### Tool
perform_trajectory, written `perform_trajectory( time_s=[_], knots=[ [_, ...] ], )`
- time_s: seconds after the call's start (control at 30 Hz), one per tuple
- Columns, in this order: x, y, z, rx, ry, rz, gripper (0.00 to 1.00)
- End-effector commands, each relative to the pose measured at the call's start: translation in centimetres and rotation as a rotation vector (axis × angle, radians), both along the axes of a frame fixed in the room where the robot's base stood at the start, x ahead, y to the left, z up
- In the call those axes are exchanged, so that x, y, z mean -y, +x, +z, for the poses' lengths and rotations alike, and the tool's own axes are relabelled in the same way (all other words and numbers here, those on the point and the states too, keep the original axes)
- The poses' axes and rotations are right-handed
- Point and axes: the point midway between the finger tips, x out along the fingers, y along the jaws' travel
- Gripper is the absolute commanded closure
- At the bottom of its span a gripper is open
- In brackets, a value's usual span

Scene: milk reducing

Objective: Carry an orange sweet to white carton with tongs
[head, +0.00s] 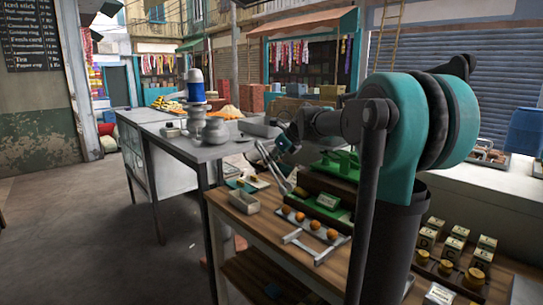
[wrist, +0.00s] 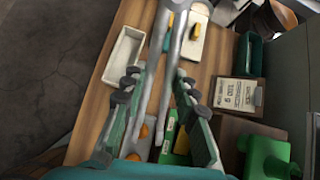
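My gripper (wrist: 158,85) is shut on silver tongs (wrist: 172,50), its fingers on either side of their two arms. In the head view the tongs (head: 275,170) slant down from my gripper (head: 287,140) over the table, their tips right of and behind the white carton. I cannot tell whether anything is between the tips. The white carton (wrist: 122,58) is an open, empty-looking box left of the tongs; it also shows in the head view (head: 244,203). Round orange sweets (head: 316,225) sit in a row on a light tray (head: 341,243) at the front. Some show partly hidden in the wrist view (wrist: 145,131).
A flat white tray (wrist: 190,52) with a yellow piece lies right of the tongs. A price card (wrist: 237,94) and a green object (wrist: 268,156) stand farther right. A grey table (head: 200,150) with metal pots adjoins behind. Boxed sweets (head: 455,245) are at the right.

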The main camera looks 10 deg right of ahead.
Motion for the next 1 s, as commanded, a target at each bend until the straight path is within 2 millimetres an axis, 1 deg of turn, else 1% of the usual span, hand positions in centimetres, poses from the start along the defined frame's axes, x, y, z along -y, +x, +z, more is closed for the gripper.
perform_trajectory(
  time_s=[0.03,0.6,0.8,1.0],
  knots=[
    [0.0,0.0,-0.5,0.000,0.000,0.000,0.75],
    [0.0,0.0,-5.5,0.000,0.000,0.000,0.75],
    [0.0,0.0,-6.6,0.000,0.000,0.000,0.75],
    [0.0,0.0,-6.9,0.000,0.000,0.000,0.75]
  ],
)
